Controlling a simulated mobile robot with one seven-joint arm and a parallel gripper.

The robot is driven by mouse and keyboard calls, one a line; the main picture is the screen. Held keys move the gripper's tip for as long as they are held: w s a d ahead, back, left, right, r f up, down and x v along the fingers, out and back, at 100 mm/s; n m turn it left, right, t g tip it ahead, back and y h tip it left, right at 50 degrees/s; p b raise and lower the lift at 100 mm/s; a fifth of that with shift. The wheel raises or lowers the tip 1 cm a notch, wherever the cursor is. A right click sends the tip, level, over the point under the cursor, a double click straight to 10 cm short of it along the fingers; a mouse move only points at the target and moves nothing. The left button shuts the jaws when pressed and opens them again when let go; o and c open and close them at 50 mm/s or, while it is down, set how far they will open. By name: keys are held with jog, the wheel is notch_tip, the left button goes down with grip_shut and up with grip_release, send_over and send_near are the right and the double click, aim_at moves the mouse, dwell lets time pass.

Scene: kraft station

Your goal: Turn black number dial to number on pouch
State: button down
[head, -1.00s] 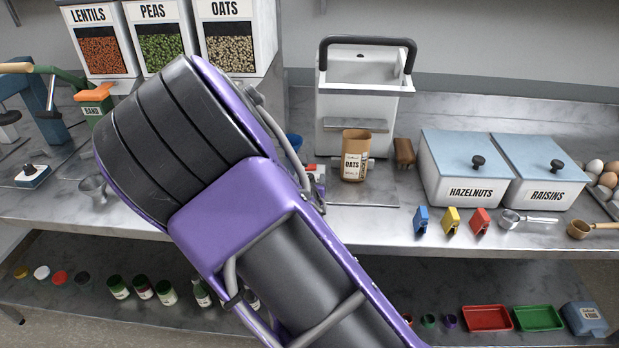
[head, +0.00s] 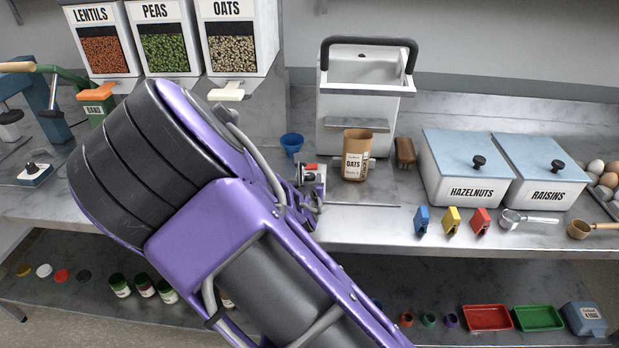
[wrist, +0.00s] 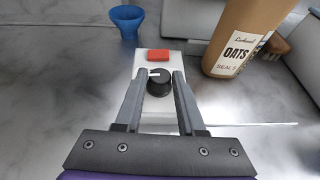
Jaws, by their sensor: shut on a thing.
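The black number dial (wrist: 159,84) is a round knob with a white mark pointing left, on a small white box (wrist: 165,57) with a red block on top. My gripper (wrist: 161,80) is shut on the dial, one finger on each side. Numbers around the dial are hidden or too small to read. The brown pouch (wrist: 250,35), labelled OATS, stands open-topped to the right of the box. In the head view the pouch (head: 356,156) stands before a white machine.
The white machine (head: 362,105) with a black handle is behind the pouch. Blue, yellow and red clips (head: 451,221) lie near the counter's front edge.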

jog(key=shift+a+r, duration=0.1)
jog(key=shift+a+m+h+p, duration=0.15)
jog(key=shift+m+h+p, duration=0.35)
jog(key=shift+m+h, duration=0.35)
jog(key=shift+w+a+m+g+h, duration=0.15)
jog(key=shift+m+g+h, duration=0.55)
jog(key=shift+m+h, duration=0.9)
jog(key=m+g+h, duration=0.4)
jog(key=m+h, duration=0.1)
jog(key=shift+w+a, duration=0.2)
jog(key=shift+w, duration=0.1)
jog(key=m+g+h, duration=0.1)
jog(key=m+g, duration=0.2)
jog(key=g, duration=0.1)
jog(key=shift+w+m+h, duration=0.2)
jog(key=shift+m+h, duration=0.15)
jog(key=shift+w+f+m+g+h+b, duration=0.15)
jog(key=shift+m+g+b, duration=0.3)
jog(key=shift+m+g, duration=0.45)
jog(key=shift+s+f+m+g+h+b, duration=0.15)
jog(key=shift+m+g+b, duration=0.25)
jog(key=shift+m+g, duration=0.45)
jog(key=shift+w+f+m+g+b, duration=0.1)
jog(key=shift+m+g+b, duration=0.55)
jog(key=shift+g, duration=0.6)
jog(key=c, duration=0.5)
grip_release()
